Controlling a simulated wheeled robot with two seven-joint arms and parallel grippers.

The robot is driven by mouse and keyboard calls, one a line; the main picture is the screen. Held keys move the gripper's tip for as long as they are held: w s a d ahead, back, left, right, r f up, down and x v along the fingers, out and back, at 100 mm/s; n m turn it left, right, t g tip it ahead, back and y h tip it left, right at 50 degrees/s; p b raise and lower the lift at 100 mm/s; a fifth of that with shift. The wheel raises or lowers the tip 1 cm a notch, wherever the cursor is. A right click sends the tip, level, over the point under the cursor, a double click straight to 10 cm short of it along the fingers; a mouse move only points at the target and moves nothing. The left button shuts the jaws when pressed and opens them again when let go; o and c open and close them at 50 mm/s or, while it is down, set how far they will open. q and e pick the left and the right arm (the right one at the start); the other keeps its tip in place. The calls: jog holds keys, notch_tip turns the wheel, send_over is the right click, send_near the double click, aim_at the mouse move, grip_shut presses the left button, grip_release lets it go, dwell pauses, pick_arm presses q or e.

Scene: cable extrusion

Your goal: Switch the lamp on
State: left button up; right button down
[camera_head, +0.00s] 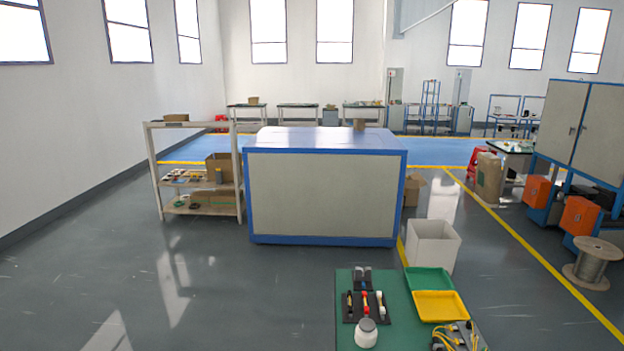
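Nothing in the head view is clearly a lamp. The closest candidate is a white rounded object with a dark grey top (366,334) on the near edge of the green-topped table (398,285); I cannot tell whether it is a lamp or lit. No switch can be made out. Neither of my grippers shows in this view.
The table also bears a black tool holder (380,319), a green tray (430,271), a yellow tray (440,305) and yellow cables (447,337). Behind it stand a white bin (432,247) and a large blue-framed cabinet (322,195). A shelf (205,186) stands left; floor at front left is clear.

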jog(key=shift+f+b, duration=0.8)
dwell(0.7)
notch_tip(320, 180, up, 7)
jog(key=p, duration=0.4)
dwell(0.4)
